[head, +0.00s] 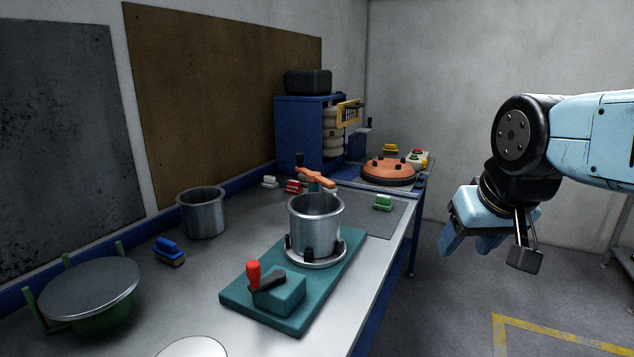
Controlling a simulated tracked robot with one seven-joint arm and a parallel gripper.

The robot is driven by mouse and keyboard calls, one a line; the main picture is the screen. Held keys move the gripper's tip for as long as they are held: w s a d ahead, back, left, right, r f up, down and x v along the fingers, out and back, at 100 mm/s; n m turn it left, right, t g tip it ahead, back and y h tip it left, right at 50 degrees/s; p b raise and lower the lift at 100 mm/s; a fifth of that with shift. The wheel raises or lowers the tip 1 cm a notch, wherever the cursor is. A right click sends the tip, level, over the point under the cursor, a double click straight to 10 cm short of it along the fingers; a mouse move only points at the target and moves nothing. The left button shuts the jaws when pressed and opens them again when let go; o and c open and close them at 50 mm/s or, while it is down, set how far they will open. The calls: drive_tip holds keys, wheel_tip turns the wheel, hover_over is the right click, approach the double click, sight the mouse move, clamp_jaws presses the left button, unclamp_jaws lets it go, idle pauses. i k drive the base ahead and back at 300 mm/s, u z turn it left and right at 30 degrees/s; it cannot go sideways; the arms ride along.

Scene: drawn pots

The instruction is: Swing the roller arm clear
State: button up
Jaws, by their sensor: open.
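An orange arm (316,178) with an upright black knob at its left end stands just behind a steel pot (315,220); it looks like the roller arm. Its lower part is hidden by the pot, and I cannot tell whether it touches the rim. The pot stands upright on a round steel plate between dark clamps on a teal base (240,300). My gripper (468,248) is open and empty, pointing down right of the bench, well apart from the arm and pot.
A second pot (202,212), a blue brush-like block (169,251) and a round lid on a green stand (88,290) are at left. A blue machine (297,132) and an orange disc (388,171) stand at the back. The floor below my gripper is clear.

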sight(329, 186)
drive_tip(key=k, duration=0.55)
drive_tip(key=z, duration=0.55)
drive_tip(key=i, duration=1.4)
drive_tip(key=u, duration=0.15)
